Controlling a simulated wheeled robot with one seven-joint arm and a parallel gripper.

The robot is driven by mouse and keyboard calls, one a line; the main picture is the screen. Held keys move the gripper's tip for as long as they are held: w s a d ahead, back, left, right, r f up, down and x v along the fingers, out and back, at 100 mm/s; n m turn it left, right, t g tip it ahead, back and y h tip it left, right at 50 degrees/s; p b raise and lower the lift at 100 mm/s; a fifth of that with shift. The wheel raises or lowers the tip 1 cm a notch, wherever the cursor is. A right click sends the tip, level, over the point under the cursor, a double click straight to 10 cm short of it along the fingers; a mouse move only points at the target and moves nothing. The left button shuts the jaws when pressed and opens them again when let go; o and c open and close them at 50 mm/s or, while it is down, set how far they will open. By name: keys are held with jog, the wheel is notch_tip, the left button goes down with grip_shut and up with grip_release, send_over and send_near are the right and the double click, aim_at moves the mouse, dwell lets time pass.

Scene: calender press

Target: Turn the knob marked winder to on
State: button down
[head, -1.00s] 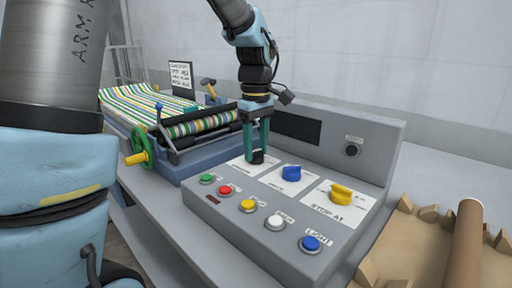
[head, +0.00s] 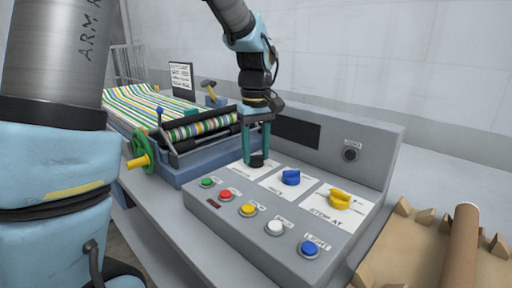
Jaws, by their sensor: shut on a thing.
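A grey control panel (head: 238,234) carries a row of three knobs on white label plates. The leftmost knob (head: 257,161) is black, and my gripper (head: 257,152) is shut on it from above, with teal fingers on both sides. The fingers hide part of this knob and its label, so I cannot read its marking or its setting. To its right are a blue knob (head: 291,177) and a yellow knob (head: 340,199) whose plate reads "STOP AT".
Several coloured push buttons line the panel's front, such as a red button (head: 226,195). A striped fabric press (head: 150,104) with a green handwheel (head: 139,151) stands left. A cardboard tray (head: 408,252) holding a brown roll (head: 462,244) is at the right.

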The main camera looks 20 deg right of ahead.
aim_at(256, 155)
jog(key=m+p, duration=0.1)
jog(key=m, duration=0.3)
jog(key=shift+p, duration=0.3)
jog(key=shift+m+p, duration=0.55)
jog(key=shift+m, duration=1.55)
jog(key=shift+c, duration=1.6)
grip_release()
notch_tip(256, 155, up, 11)
jog(key=b, duration=0.1)
jog(key=shift+f, duration=0.15)
